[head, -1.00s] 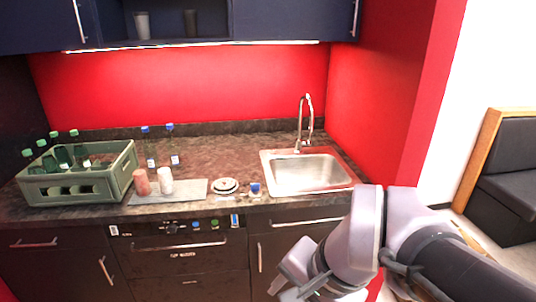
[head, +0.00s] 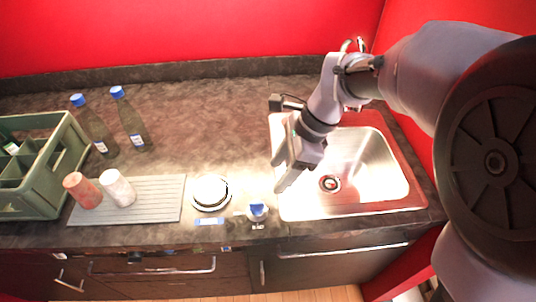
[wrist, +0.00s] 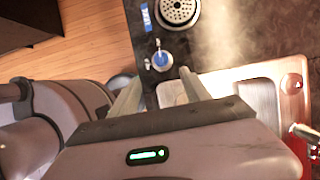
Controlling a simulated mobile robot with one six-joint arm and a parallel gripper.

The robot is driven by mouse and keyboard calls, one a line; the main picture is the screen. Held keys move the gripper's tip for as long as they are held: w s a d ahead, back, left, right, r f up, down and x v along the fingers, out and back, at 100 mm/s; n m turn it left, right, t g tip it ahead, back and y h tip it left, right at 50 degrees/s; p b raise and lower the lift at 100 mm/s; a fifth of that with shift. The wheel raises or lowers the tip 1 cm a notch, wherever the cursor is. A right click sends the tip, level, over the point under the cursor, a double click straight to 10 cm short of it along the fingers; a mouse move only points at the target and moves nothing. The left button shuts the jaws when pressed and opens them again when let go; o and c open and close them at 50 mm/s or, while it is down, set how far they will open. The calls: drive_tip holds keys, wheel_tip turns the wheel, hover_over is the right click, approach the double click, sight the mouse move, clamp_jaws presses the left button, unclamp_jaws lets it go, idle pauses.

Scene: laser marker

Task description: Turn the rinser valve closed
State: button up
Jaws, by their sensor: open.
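The rinser valve is a small blue-topped knob (head: 257,209) on the counter's front part, just left of the sink. In the wrist view the blue knob (wrist: 161,60) shows just beyond and between my fingertips. The round silver rinser (head: 211,191) is beside it to the left; its perforated disc is at the top of the wrist view (wrist: 178,9). My gripper (head: 282,178) is above the sink's left edge, pointing down toward the knob. It is open and empty, its two fingers apart in the wrist view (wrist: 161,78). No contact with the knob shows.
The steel sink (head: 390,195) lies right of the knob. A grey ribbed mat (head: 150,200) holds a pink cup (head: 82,190) and a white cup (head: 117,188). Two blue-capped bottles (head: 131,120) and a green crate (head: 70,150) stand at left.

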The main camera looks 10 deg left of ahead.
sight(258, 202)
drive_tip(key=b+x, duration=0.5)
drive_tip(key=x, duration=0.8)
drive_tip(key=shift+a+f, duration=0.1)
drive_tip(key=shift+f, duration=0.25)
drive_tip(key=shift+w, duration=0.1)
clamp_jaws()
